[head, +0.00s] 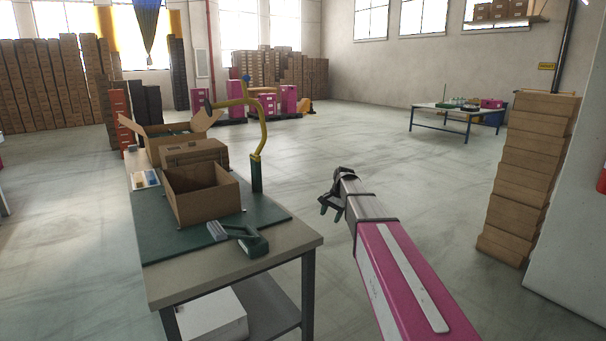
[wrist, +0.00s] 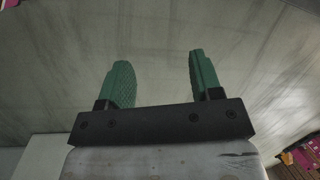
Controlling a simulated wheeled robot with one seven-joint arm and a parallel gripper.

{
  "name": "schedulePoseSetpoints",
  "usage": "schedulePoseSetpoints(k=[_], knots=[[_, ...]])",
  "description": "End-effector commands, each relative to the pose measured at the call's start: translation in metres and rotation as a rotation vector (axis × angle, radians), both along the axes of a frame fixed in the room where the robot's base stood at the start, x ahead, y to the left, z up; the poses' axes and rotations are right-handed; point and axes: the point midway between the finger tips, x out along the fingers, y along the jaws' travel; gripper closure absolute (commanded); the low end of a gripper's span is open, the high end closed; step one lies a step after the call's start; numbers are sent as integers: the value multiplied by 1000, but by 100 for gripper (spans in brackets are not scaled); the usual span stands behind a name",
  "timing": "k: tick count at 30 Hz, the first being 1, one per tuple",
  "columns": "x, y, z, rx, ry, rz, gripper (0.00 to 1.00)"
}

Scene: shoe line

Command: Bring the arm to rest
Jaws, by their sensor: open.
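My gripper (head: 331,203) is at the end of my pink and white arm, to the right of the workbench (head: 305,243) and apart from it in the head view. Its jaws are dark with green fingertips. In the wrist view my gripper (wrist: 158,84) has its two green fingers spread apart with nothing between them. Only grey floor shows beyond the fingers.
The workbench carries an open cardboard box (head: 200,195), a green and grey hand tool (head: 240,238) and a yellow curved stand (head: 262,130). A tall stack of brown boxes (head: 523,185) stands at right. The floor between bench and stack is clear.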

Motion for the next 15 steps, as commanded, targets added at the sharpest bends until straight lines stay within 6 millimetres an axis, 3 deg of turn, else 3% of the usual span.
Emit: schedulePoseSetpoints(k=[1, 6, 12, 15], knots=[[-37, -8, -22, -21, -8, 36, 41], [-118, -30, -79, -99, -43, 185, 41], [-215, -54, -128, -187, -71, 378, 41], [-254, -64, -143, -221, -78, 462, 41]])
